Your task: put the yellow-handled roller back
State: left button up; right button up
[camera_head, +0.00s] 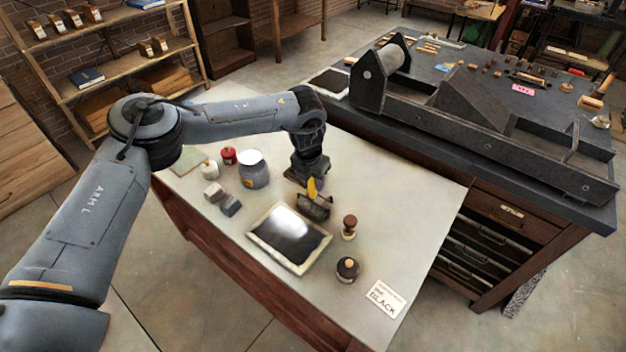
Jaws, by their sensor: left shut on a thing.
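The yellow-handled roller (312,203) is in the middle of the pale-topped table, its yellow handle (312,187) upright and its dark roller end low, close to the tabletop. I cannot tell whether it touches the table. My left gripper (310,178) comes down from above and is shut on the handle. The fingers are small and partly dark against the handle. A framed black ink slab (290,238) lies just in front of the roller, to its lower left. My right gripper is not in view.
A wooden-handled stamp (349,227), a dark round bottle (347,269) and a "BLACK" card (385,297) stand to the right. A grey jar (253,168), red pot (228,155) and small blocks (214,192) are left. A big press (480,115) stands on the dark bench behind.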

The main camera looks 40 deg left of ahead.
pick_arm(q)
jog(key=shift+f, duration=0.15)
dwell(0.7)
jog(key=o, duration=1.8)
notch_tip(320, 180, up, 5)
jog(key=p, duration=0.5)
jog(key=shift+r+p, duration=1.45)
jog(key=shift+p, duration=0.35)
jog(key=shift+r, duration=0.1)
